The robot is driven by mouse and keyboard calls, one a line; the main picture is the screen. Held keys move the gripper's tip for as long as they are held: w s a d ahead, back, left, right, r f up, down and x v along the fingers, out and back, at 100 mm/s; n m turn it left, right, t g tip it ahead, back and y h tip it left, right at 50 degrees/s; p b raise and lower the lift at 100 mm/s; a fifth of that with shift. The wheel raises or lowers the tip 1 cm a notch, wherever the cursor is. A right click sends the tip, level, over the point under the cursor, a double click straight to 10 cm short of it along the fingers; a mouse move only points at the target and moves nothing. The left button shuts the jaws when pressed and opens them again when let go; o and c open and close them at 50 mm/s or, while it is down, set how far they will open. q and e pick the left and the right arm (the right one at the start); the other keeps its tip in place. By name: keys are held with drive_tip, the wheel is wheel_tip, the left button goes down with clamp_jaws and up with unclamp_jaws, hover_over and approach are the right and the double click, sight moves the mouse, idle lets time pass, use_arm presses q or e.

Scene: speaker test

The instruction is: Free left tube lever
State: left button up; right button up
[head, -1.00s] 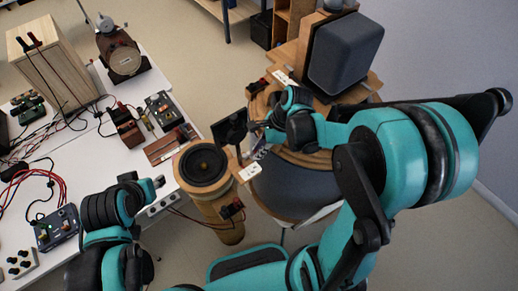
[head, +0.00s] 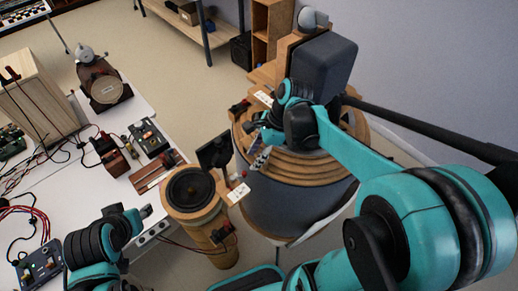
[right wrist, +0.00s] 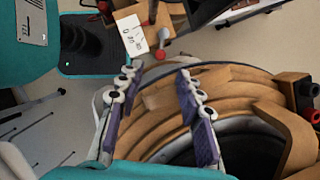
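The left tube (head: 209,232) is a wooden cylinder with a black speaker cone on top, standing beside the white table. A white label card (head: 238,193) and a small red-ended lever (head: 244,174) are at its right side. In the right wrist view the card (right wrist: 131,34) and the red-tipped lever (right wrist: 161,43) lie beyond my fingertips, apart from them. My right gripper (head: 250,127) is over the ringed wooden drum (head: 285,168). In the wrist view its purple-padded fingers (right wrist: 150,82) are spread with nothing between them. My left gripper (head: 146,212) is over the table edge; its fingers are unclear.
A dark box speaker (head: 323,66) stands behind the drum. A black panel (head: 214,152) stands between the tube and the drum. The white table (head: 80,190) at left holds electronics, cables and a wooden box (head: 35,97). A red and black terminal (right wrist: 297,115) is right of my fingers.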

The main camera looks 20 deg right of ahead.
drive_tip(key=v, duration=0.3)
drive_tip(key=shift+r, duration=0.2)
